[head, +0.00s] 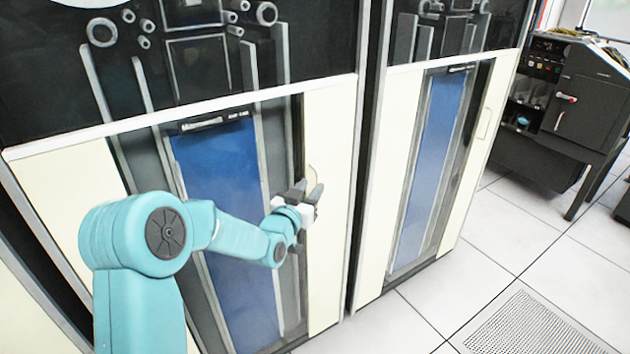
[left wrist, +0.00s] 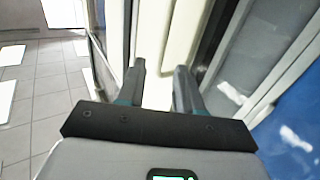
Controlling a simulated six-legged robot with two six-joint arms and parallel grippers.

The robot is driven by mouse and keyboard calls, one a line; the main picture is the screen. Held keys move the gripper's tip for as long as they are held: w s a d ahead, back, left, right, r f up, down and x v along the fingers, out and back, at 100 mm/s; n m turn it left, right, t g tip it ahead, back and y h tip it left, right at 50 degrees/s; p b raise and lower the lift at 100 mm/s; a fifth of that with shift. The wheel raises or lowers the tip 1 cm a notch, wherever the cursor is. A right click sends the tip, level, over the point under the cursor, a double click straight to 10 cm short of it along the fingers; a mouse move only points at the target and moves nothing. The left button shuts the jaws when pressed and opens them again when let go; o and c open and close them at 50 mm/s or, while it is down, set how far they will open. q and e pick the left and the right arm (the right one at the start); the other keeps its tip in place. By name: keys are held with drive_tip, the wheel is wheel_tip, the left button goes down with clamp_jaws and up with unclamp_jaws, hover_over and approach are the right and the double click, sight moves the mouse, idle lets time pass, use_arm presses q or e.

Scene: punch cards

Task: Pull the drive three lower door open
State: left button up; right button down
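The lower door (head: 331,218) of the nearer drive is a cream panel around a blue and dark window (head: 222,180). It looks closed, flush with the cabinet. I cannot read which drive number it is. A small curved cream handle (head: 312,176) is on its right part. My left gripper (head: 308,189) is at this handle, its grey fingers on either side of the handle's lower end or just in front of it. In the left wrist view the fingers (left wrist: 162,82) are apart, with cream panel between them; the handle is not clear there. My right gripper is out of view.
A second drive (head: 438,165) with a similar lower door and handle (head: 484,123) stands to the right. A dark machine (head: 570,100) stands further right. The tiled floor (head: 530,235) in front is clear, with a perforated tile (head: 525,325).

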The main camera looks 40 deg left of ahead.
sight(317, 181)
use_arm(q)
drive_tip(key=shift+w+a, duration=0.15)
drive_tip(key=shift+w, duration=0.7)
drive_tip(key=shift+w+a, duration=0.15)
drive_tip(key=shift+w, duration=0.65)
clamp_jaws()
